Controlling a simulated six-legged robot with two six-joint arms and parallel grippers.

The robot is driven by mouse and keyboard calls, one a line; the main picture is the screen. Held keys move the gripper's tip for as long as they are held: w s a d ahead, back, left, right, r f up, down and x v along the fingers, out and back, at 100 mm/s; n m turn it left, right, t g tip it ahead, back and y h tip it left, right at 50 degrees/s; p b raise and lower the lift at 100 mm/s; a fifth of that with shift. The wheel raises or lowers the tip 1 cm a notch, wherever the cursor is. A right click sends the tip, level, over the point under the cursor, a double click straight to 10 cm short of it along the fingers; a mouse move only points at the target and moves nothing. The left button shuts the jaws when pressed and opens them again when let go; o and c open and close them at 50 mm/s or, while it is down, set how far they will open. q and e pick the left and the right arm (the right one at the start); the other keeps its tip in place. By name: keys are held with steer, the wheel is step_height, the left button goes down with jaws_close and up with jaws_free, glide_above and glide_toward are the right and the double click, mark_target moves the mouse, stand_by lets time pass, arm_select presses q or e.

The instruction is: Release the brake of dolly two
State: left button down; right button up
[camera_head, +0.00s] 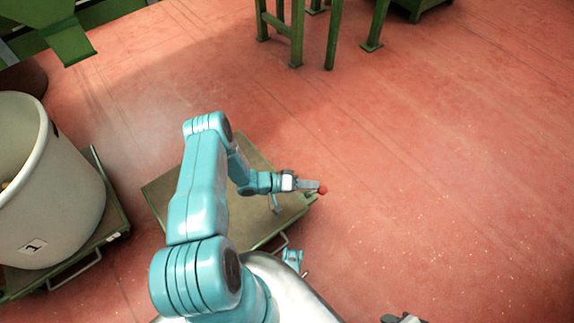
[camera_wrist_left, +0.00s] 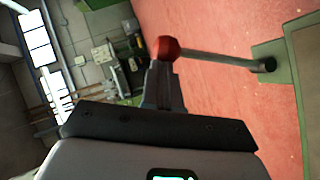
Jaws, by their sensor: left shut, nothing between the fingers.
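The flat olive dolly (camera_head: 165,192), with no tub on it, stands on the red floor in the middle of the head view. I take it for dolly two; no number shows on it. Its brake lever ends in a red ball knob (camera_head: 323,189), beyond the dolly's right corner. In the left wrist view the knob (camera_wrist_left: 168,48) sits on a grey rod (camera_wrist_left: 220,60) running to the green dolly corner. My left gripper (camera_head: 311,186) is shut and empty, its tips right at the knob; whether they touch is unclear. A grey part at the bottom edge seems to be my right gripper (camera_head: 403,318), mostly cut off.
A large white tub (camera_head: 85,200) labelled 1 stands on another green dolly (camera_head: 112,225) at the left. Green stand legs (camera_head: 297,35) are at the top. The red floor to the right is clear.

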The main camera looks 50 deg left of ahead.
arm_select(q)
steer(key=shift+s+d, duration=0.15)
steer(key=shift+d, duration=0.45)
steer(key=p+v, duration=0.2)
steer(key=v, duration=1.4)
steer(key=shift+a+p, duration=0.3)
steer(key=shift+a, duration=0.3)
steer(key=shift+r, duration=0.1)
steer(key=shift+s, duration=0.1)
